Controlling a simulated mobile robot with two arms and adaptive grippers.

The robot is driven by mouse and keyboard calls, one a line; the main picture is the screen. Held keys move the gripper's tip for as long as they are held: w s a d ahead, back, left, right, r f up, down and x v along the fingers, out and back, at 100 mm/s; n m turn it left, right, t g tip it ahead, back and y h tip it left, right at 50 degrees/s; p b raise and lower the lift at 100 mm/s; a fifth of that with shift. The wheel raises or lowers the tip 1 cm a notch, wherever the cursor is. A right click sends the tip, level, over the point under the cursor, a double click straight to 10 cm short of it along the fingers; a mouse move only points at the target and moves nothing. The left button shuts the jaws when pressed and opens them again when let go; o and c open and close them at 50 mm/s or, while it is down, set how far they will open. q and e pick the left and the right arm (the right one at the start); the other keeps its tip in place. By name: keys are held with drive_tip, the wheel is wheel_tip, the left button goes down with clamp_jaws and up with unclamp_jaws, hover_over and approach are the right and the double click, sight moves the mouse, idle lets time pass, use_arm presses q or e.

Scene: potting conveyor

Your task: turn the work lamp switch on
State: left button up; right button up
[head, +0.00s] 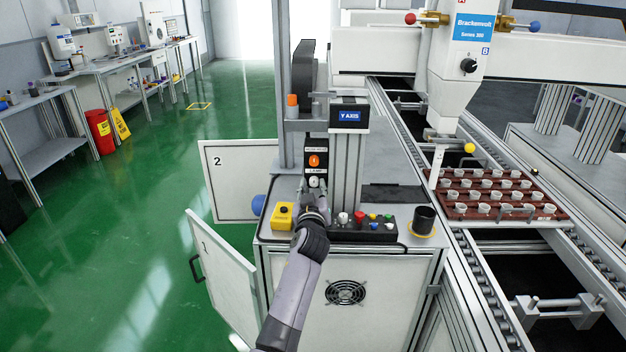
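A narrow dark switch panel (323,149) stands upright at the back of the white cabinet, below the "Y AXIS" display. It has an orange round control (314,161) with small labels above and below it, too small to read for certain. A pale round control (314,182) sits lower on the same panel; I cannot tell which one is the work lamp switch. My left gripper (313,193) is just in front of and below the pale control, partly covering the panel's lower end. Whether it touches is unclear, and its finger opening is too small to tell. My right gripper is out of view.
A yellow button box (283,216) is left of my gripper. A black button box (362,229) with several coloured buttons is right of it, then a dark cup (424,220). Two cabinet doors (222,275) stand open at the left. A brown tray (464,211) of small pots lies on the conveyor.

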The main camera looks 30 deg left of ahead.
use_arm(q)
drive_tip(key=shift+w+r, duration=0.1)
drive_tip(key=shift+w, duration=0.05)
drive_tip(key=shift+r, duration=0.1)
drive_tip(key=shift+c, duration=0.3)
clamp_jaws()
